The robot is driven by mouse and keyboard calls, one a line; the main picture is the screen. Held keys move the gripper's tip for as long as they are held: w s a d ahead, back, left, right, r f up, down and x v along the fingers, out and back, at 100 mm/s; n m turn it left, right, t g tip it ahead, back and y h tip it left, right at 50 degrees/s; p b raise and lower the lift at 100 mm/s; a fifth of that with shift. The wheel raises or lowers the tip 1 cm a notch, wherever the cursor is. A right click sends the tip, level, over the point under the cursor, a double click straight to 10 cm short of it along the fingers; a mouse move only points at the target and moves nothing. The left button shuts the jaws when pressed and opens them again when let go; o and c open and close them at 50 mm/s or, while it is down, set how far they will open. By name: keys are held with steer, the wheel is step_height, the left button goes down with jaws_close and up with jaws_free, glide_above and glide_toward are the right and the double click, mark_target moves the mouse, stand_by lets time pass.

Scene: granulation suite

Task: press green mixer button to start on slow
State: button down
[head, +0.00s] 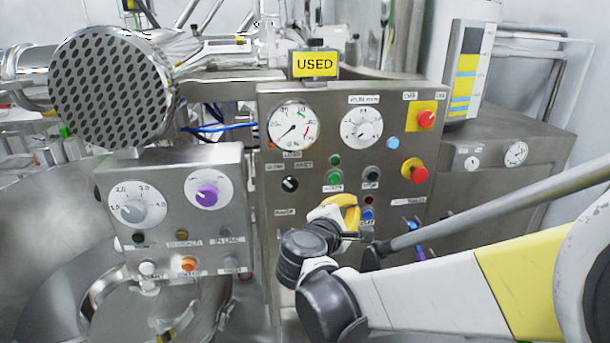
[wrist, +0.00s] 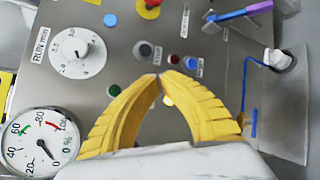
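The green mixer button (head: 335,178) is on the steel control panel, with a label below it. A smaller green lamp (head: 335,160) is just above it. The black stop button (head: 372,174) is to its right. In the wrist view a round green piece (wrist: 114,90) shows left of the fingers; it looks like the lamp, and the button seems hidden behind the left finger. A black selector knob (head: 290,184) sits left of the button; its setting is hard to read. My gripper (wrist: 160,75) has its yellow fingertips together and empty, in front of the panel and below the button in the head view.
Red emergency knobs (head: 415,170) on yellow plates are at the panel's right. A run dial (head: 362,127) and a round gauge (head: 293,125) are above. A smaller control box (head: 175,215) stands left. A blue button (head: 367,214) lies close beside my gripper.

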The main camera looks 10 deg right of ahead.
steer(key=shift+w+d, duration=0.1)
glide_toward(345, 181)
steer(key=shift+s+d+b+x, duration=0.1)
steer(key=shift+d+b+x, duration=0.05)
steer(key=shift+x, duration=0.65)
steer(key=shift+s+d+b+x, duration=0.1)
steer(key=shift+x, duration=0.7)
steer(key=shift+s+d+b+x, duration=0.1)
steer(key=shift+d+b+x, duration=0.05)
steer(key=shift+x, duration=0.7)
steer(key=shift+f, duration=0.2)
steer(key=shift+w, duration=0.35)
steer(key=shift+w, duration=0.45)
steer(key=shift+s+a, duration=0.1)
stand_by(0.4)
steer(key=shift+s, duration=0.8)
steer(key=shift+s, duration=0.1)
